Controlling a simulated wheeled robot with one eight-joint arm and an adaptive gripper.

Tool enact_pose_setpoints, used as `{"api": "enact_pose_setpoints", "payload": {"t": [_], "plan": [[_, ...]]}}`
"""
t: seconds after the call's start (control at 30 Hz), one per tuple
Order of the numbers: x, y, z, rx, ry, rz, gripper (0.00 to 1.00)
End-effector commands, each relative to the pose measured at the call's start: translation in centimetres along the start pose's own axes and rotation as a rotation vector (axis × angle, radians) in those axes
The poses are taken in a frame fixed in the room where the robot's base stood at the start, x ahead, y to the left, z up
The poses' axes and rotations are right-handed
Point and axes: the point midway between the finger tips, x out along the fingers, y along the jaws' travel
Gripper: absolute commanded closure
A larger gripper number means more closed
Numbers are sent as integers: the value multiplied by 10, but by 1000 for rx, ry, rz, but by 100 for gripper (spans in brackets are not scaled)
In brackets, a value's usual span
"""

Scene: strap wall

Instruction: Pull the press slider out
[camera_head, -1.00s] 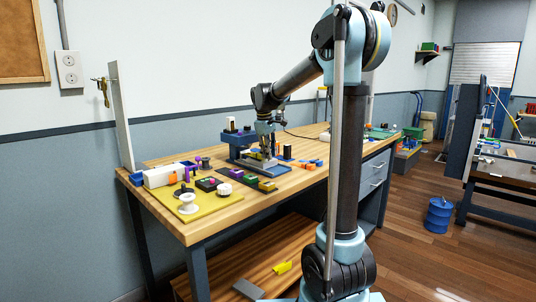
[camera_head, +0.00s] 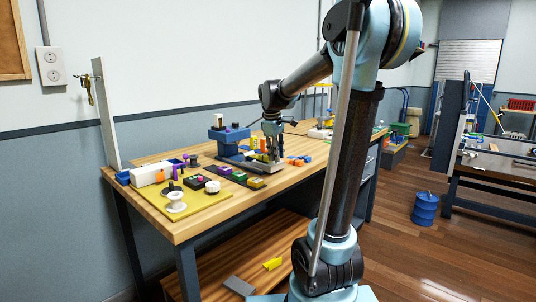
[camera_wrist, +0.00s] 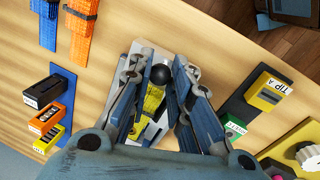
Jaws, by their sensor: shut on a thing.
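My gripper (camera_head: 272,158) points down over the plate. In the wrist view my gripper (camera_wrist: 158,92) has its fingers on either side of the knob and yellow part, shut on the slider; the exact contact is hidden.
A dark strip with coloured blocks (camera_head: 238,177) and a yellow mat (camera_head: 205,207) with spools lie left of my gripper. Orange and blue pieces (camera_head: 299,160) lie to its right. An upright white board (camera_head: 108,115) stands at the bench's left end.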

Motion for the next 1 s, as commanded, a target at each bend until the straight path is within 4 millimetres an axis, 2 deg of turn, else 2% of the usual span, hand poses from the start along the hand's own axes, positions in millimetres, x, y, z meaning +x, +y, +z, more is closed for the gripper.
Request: {"api": "enact_pose_setpoints", "payload": {"t": [0.4,0.43,0.5,0.83,1.0], "plan": [[-1,0,8,1,-5,2,100],[-1,0,8,1,-5,2,75],[0,0,8,2,-5,2,60],[-1,-1,6,0,-1,1,60],[-11,-1,6,0,-1,1,60]]}}
